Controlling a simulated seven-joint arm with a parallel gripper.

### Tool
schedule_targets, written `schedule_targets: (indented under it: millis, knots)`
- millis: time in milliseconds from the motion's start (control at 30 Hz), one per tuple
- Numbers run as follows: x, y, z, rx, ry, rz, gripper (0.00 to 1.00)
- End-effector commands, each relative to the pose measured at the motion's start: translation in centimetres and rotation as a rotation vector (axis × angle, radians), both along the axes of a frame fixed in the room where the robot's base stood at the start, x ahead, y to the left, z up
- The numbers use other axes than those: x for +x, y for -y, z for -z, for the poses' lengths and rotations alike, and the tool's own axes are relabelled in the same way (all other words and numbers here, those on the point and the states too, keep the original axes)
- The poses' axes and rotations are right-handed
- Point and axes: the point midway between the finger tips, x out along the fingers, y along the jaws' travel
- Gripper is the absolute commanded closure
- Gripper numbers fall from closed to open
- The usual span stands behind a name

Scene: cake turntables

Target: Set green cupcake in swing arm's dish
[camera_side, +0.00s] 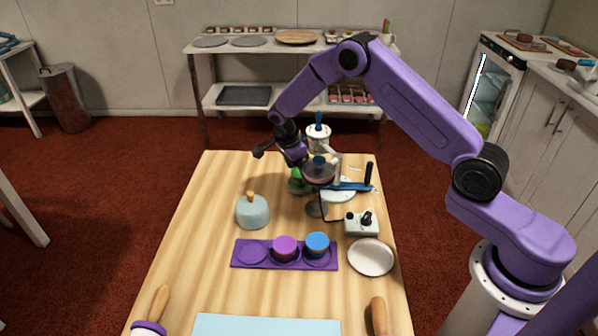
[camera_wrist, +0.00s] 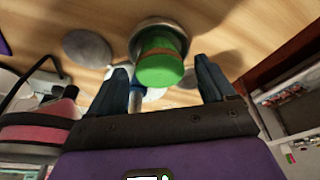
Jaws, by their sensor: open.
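The green cupcake (camera_wrist: 160,62) is between the two spread fingers of my open gripper (camera_wrist: 166,85) in the wrist view, with space on either side of it. A grey metal round dish (camera_wrist: 137,38) shows right behind the cupcake; the cupcake overlaps it, and I cannot tell for certain that it rests inside. In the side view the green cupcake (camera_side: 295,175) is partly hidden by my gripper (camera_side: 299,166), left of the pink layered cake (camera_side: 318,172). The swing arm's links are mostly hidden there.
A purple tray (camera_side: 252,266) holds a purple cupcake (camera_side: 285,248) and a blue cupcake (camera_side: 317,243); its left place is empty. A control box (camera_side: 355,229), a white plate (camera_side: 371,257) and a domed pale-blue object (camera_side: 253,213) stand nearby.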

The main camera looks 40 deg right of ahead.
Motion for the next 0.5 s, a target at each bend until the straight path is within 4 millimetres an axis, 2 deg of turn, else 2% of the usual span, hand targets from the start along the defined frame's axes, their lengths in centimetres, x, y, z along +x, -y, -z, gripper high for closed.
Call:
schedule_targets:
  millis: [300, 500]
  knots:
    - [0.4, -1.7, -6.2, 0.001, 0.005, 0.000, 0.17]
    - [0.5, -2.6, -9.1, 0.002, 0.002, -0.001, 0.17]
